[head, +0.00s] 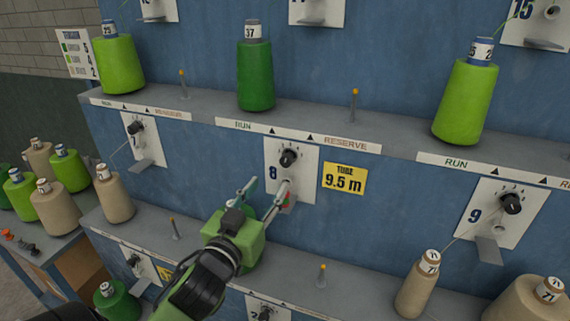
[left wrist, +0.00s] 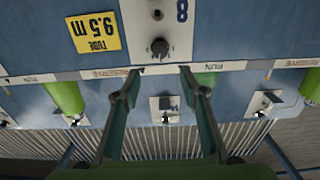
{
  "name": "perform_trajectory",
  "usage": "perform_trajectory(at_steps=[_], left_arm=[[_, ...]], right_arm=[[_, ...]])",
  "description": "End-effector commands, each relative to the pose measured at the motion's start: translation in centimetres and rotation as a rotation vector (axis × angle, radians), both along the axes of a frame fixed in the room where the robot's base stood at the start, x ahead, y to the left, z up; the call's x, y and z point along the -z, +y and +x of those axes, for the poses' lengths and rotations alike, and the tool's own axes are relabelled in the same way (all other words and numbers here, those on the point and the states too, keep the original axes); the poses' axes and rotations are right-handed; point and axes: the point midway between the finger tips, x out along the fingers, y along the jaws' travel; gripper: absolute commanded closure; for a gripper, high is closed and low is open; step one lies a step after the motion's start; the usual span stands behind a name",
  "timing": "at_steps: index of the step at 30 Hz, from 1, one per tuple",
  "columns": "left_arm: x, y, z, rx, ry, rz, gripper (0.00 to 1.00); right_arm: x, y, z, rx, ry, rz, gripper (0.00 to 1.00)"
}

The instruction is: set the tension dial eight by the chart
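The tension dial eight (head: 288,157) is a black knob on a white plate (head: 308,160) marked 8, on the blue panel. Its exact setting is too small to read. It also shows upside down in the left wrist view (left wrist: 160,47), beyond and between my fingertips. My left gripper (head: 268,185) is open and empty, just below and in front of the dial, apart from it. The fingers also show in the left wrist view (left wrist: 160,73), spread wide. The chart (head: 77,52) hangs at the far left; its lines are partly legible. My right gripper is not in view.
A yellow tag (head: 345,179) reading "TUBE 9.5 m" is right of the plate. Dial nine (head: 510,203) is further right. A shelf (head: 215,103) above carries green cones, including one marked 37 (head: 255,75). Beige cones (head: 416,285) stand at lower right.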

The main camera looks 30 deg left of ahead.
Motion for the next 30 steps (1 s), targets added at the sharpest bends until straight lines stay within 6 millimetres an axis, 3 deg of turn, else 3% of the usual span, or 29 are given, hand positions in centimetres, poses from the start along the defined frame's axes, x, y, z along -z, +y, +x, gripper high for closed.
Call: perform_trajectory(at_steps=[3,21,30], left_arm=[[0.3,0.4,1.5,0.0,-0.004,0.005,0.61],[0.5,1.0,4.0,-0.001,-0.003,0.005,0.61],[-0.2,2.3,9.3,-0.002,0.005,0.002,0.61]], right_arm=[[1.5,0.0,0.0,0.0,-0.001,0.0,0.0],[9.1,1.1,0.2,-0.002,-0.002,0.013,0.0],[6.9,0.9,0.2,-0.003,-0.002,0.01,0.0]])
